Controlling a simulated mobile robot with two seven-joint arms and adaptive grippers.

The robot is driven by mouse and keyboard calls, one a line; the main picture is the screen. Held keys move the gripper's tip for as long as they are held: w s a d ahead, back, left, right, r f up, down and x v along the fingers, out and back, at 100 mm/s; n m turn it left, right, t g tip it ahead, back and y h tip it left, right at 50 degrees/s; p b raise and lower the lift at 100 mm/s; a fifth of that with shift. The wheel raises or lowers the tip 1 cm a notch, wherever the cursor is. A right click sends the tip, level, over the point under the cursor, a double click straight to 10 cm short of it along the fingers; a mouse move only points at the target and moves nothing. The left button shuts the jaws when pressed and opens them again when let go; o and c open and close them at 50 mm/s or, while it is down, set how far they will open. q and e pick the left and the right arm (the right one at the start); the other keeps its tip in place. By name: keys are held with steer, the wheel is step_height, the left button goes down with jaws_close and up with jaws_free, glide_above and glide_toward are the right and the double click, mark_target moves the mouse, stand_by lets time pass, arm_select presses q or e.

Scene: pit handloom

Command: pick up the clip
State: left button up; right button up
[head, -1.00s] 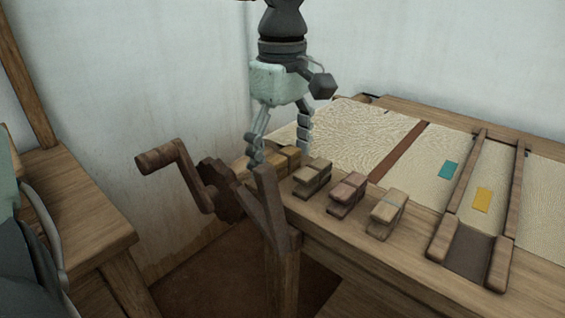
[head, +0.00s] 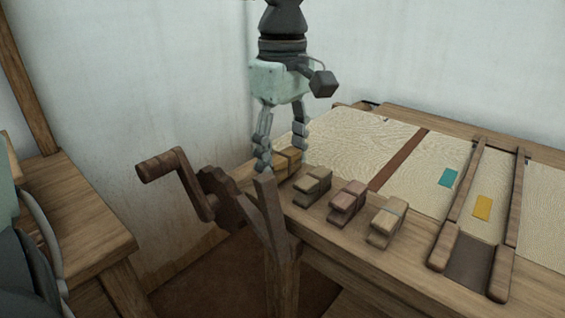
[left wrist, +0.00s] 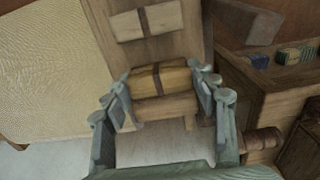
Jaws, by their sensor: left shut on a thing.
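A yellow-brown wooden clip (head: 288,160) is at the far left of a row of clips on the loom's front beam. My left gripper (head: 282,152) points down over it, one finger on each side. In the left wrist view the clip (left wrist: 160,79) lies between the fingertips (left wrist: 163,88), with a dark band across its middle. The left gripper is shut on this clip. I cannot tell whether the clip is clear of the beam. The fingers partly hide it in the head view. My right gripper is not in view.
Three more clips, brown (head: 312,187), reddish (head: 347,203) and tan (head: 387,222), stand along the beam to the right. A wooden crank (head: 180,182) and a post (head: 272,218) are close at the left. Cloth (head: 350,140) stretches behind.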

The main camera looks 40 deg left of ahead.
mark_target(282, 156)
arm_select(q)
step_height(282, 156, up, 3)
steer(key=shift+s+r, duration=0.1)
steer(key=s+a+r, duration=0.2)
steer(key=s+r, duration=0.4)
steer(key=s, duration=0.5)
steer(key=shift+r, duration=0.25)
